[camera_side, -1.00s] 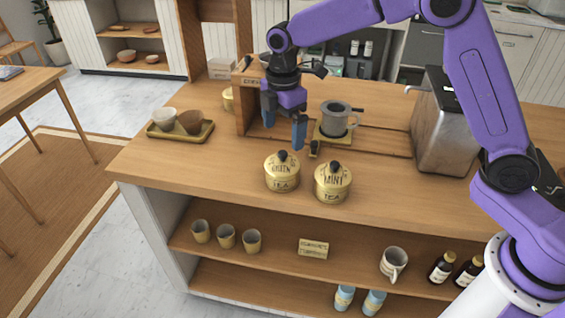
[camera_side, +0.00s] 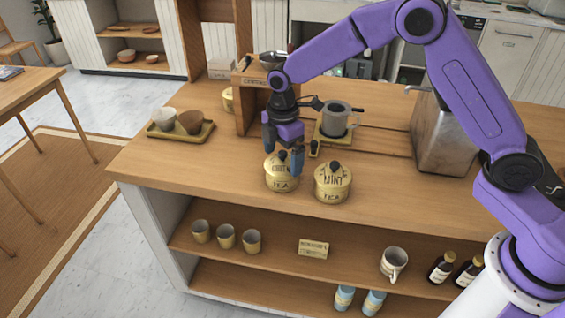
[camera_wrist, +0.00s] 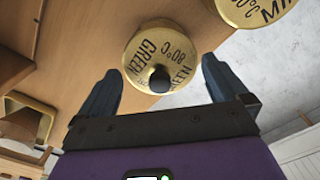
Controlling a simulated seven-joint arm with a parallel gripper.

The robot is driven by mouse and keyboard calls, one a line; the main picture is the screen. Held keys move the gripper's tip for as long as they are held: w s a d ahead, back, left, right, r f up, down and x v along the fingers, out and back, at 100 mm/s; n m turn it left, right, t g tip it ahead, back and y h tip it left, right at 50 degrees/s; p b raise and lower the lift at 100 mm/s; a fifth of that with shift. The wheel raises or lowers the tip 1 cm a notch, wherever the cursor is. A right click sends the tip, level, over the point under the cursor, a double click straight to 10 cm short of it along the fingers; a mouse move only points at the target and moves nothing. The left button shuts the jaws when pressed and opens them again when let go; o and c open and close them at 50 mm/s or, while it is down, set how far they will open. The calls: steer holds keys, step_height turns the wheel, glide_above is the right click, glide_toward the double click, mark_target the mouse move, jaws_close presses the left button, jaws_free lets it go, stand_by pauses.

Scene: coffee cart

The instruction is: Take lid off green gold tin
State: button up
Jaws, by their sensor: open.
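The green gold tin (camera_side: 282,183) stands upright on the counter with its lid on. The wrist view shows the lid (camera_wrist: 150,48) from above, with "GREEN" and "80°C" lettering and a dark round knob (camera_wrist: 159,79). My gripper (camera_side: 284,160) is open and empty, low over the tin. In the wrist view the fingers (camera_wrist: 162,92) are spread on either side of the knob. I cannot tell whether the fingertips touch the lid.
The mint gold tin (camera_side: 333,184) stands close on the right, also in the wrist view (camera_wrist: 255,8). Behind are a grey cup (camera_side: 336,119) on a stand and a wooden box. A tray (camera_side: 180,136) with two bowls is at left. Counter to the left is free.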

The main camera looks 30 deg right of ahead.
steer(key=c, duration=1.3)
steer(key=shift+o, duration=0.2)
